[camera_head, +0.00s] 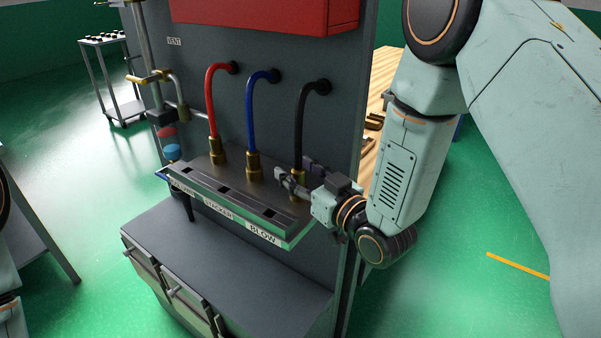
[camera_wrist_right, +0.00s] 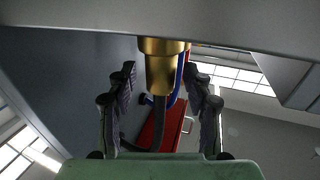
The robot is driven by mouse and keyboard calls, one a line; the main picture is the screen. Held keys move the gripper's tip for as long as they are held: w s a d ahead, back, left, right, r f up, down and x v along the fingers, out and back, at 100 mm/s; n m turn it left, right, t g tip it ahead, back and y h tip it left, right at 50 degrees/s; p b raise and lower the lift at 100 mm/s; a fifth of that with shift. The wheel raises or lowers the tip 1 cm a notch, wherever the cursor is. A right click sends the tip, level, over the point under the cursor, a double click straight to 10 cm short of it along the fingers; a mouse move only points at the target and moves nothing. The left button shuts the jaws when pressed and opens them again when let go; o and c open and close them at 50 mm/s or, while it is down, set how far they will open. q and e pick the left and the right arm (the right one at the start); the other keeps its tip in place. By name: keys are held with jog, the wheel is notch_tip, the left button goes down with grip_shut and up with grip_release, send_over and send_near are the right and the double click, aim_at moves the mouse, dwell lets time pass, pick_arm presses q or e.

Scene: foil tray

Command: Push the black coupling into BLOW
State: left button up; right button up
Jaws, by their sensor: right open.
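The black coupling, a brass fitting on a black hose (camera_head: 299,120), shows low at the right of the panel. Its brass body (camera_head: 297,191) is partly hidden by my gripper. My right gripper (camera_head: 293,168) is open around it. In the right wrist view, the brass body (camera_wrist_right: 160,72) stands between the two spread fingers, with gaps on both sides. Its end meets the grey ledge at the top of that view; how it sits there I cannot tell. The BLOW label (camera_head: 264,234) is on the ledge's front right. My left gripper is out of view.
Red (camera_head: 211,105) and blue (camera_head: 250,110) hoses with brass couplings stand left of the black one on the ledge (camera_head: 215,190). A red box (camera_head: 262,12) is above. A valve pipe (camera_head: 150,76) is at left. Green floor lies open at right.

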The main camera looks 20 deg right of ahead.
jog(key=v, duration=1.2)
jog(key=shift+r, duration=0.1)
jog(key=s+f+m+g+h, duration=0.1)
jog(key=s+f+g, duration=0.2)
jog(key=f, duration=0.4)
jog(key=s+d+f+m+g+h+b, duration=0.1)
jog(key=s+f+m+g, duration=0.2)
jog(key=f, duration=0.4)
jog(key=s+f+g+h, duration=0.2)
jog(key=s+f+g, duration=0.15)
jog(key=f, duration=0.25)
jog(key=s+f+g+h+b, duration=0.1)
jog(key=s+f+g, duration=0.2)
jog(key=s+f, duration=0.3)
jog(key=s+d+f+g+h+b, duration=0.1)
jog(key=s+f+g, duration=0.3)
jog(key=s, duration=0.7)
notch_tip(320, 180, down, 2)
jog(key=shift+s+f, duration=0.1)
jog(key=shift+s, duration=0.1)
jog(key=shift+d+g, duration=0.2)
jog(key=shift+g, duration=0.05)
jog(key=shift+a, duration=0.1)
